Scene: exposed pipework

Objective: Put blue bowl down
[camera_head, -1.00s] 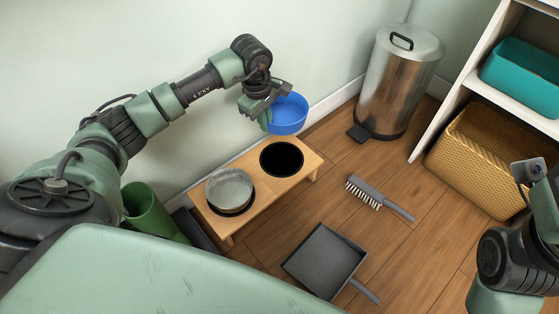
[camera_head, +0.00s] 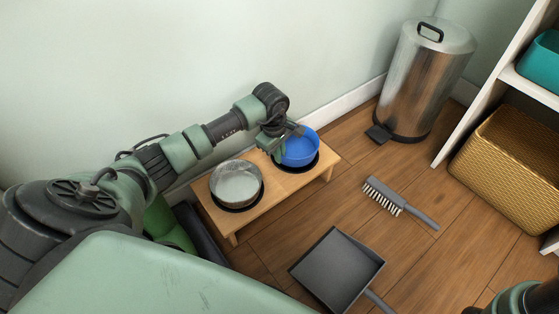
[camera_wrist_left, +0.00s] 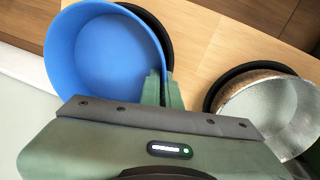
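The blue bowl (camera_head: 300,148) is upright at the right hole of the wooden stand (camera_head: 238,221). Part of the hole's black rim shows beside it, and I cannot tell whether the bowl rests in the hole or hangs just above it. My left gripper (camera_head: 277,148) is at the bowl's left edge. In the left wrist view the fingers (camera_wrist_left: 164,90) are shut on the rim of the blue bowl (camera_wrist_left: 105,60). A grey metal bowl (camera_head: 237,183) sits in the stand's left hole. My right gripper is out of view.
A steel pedal bin (camera_head: 424,80) stands by the wall at the back right. A brush (camera_head: 400,203) and a grey dustpan (camera_head: 337,269) lie on the floor in front of the stand. A wicker basket (camera_head: 510,165) sits in a white shelf at right.

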